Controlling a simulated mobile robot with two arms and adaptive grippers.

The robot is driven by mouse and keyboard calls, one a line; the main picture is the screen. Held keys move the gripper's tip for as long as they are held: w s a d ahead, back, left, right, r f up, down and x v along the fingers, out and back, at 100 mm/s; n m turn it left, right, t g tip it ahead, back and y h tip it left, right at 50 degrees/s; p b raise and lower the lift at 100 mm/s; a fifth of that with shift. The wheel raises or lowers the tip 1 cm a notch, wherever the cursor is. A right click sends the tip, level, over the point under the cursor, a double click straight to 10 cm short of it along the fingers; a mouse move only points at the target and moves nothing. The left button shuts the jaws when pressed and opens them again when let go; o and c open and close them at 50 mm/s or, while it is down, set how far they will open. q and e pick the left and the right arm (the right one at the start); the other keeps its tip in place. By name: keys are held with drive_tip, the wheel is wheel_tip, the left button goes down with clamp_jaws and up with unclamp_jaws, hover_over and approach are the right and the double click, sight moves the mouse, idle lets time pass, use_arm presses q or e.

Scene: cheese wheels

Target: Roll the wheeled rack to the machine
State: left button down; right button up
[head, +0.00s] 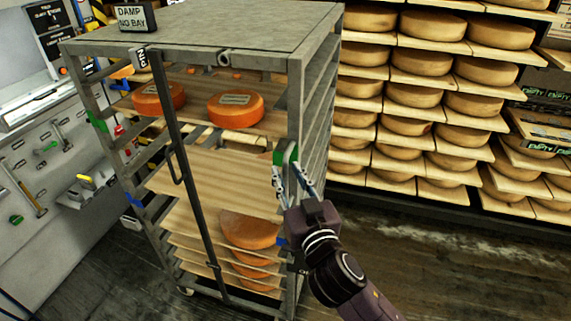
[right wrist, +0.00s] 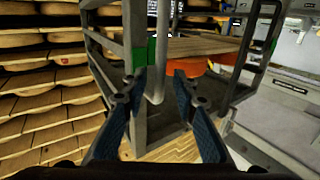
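The wheeled rack (head: 225,45) is a tall grey metal frame with wooden shelves, standing upright at centre left in the head view. It bears orange cheese wheels (head: 235,109), and a dark bar runs down its front. My right gripper (head: 294,170) is at the rack's near right corner post, by a green tag. In the right wrist view the two blue fingers (right wrist: 160,84) are apart, with a grey vertical bar (right wrist: 160,50) of the rack between their tips and gaps beside it. My left gripper is out of view. I cannot tell which thing is the machine.
Shelves of pale cheese wheels (head: 410,95) line the back right. A grey panel with hanging tools (head: 50,160) stands close on the rack's left. A "DAMP NO BAY" sign (head: 134,16) sits on the rack top. Bare dark floor (head: 450,260) lies at the right front.

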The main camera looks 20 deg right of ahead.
drive_tip(key=shift+w, duration=0.95)
clamp_jaws()
